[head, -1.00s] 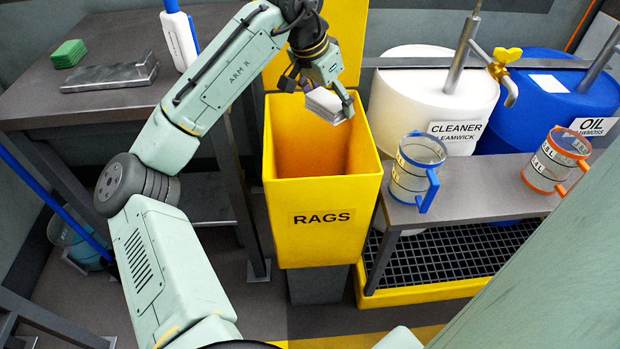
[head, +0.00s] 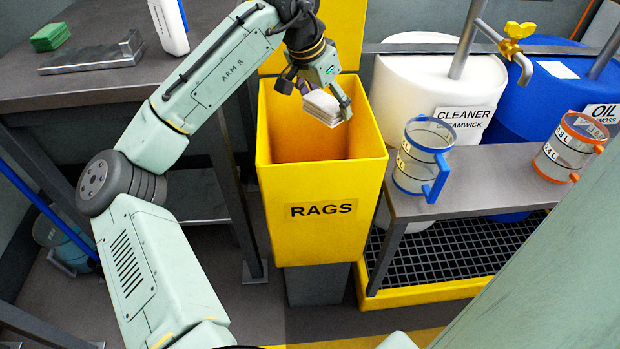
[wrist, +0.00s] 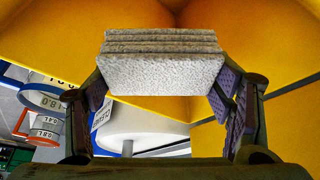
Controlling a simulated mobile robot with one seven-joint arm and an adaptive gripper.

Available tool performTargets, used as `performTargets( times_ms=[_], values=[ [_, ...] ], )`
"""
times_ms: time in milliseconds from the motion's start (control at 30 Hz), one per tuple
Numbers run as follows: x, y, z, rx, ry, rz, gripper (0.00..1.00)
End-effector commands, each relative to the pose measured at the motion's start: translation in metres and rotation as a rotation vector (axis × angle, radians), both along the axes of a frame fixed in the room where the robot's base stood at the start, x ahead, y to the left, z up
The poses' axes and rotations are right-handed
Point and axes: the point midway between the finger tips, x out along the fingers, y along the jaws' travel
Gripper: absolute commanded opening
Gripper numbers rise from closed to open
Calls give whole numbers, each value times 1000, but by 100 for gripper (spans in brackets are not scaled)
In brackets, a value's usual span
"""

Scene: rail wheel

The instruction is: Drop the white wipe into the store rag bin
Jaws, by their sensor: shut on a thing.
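The white wipe (head: 322,107) is a folded, layered pad held between the fingers of my gripper (head: 318,98). In the wrist view the wipe (wrist: 162,70) spans the gap between both fingers, with my gripper (wrist: 165,90) shut on it. The store rag bin (head: 320,232) is a tall yellow box labelled RAGS, with its yellow lid raised at the back. In the head view the wipe and fingertips are over the bin's open mouth, near its rear part. Yellow walls fill much of the wrist view behind the wipe. The bin's bottom is hidden.
To the right, a grey bench (head: 480,180) holds a blue-rimmed jug (head: 424,158) and an orange-rimmed jug (head: 568,150). Behind it are a white cleaner drum (head: 420,85) and a blue oil drum (head: 540,95). A dark table (head: 90,85) at left holds green pads (head: 52,36) and a metal block.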

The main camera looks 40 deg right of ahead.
Motion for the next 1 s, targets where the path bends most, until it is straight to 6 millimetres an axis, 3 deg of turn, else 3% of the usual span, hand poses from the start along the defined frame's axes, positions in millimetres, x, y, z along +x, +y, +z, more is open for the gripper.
performTargets(
  times_ms=[167, 200, 500, 867, 1000],
  values=[
    [0, 0, 1, 0, 0, 0, 43],
    [0, 0, 1, 0, 0, 0, 77],
    [0, 0, 1, 0, 0, 0, 97],
    [0, 0, 2, 0, 0, 0, 98],
    [0, 5, 15, -1, -2, 1, 98]
  ],
)
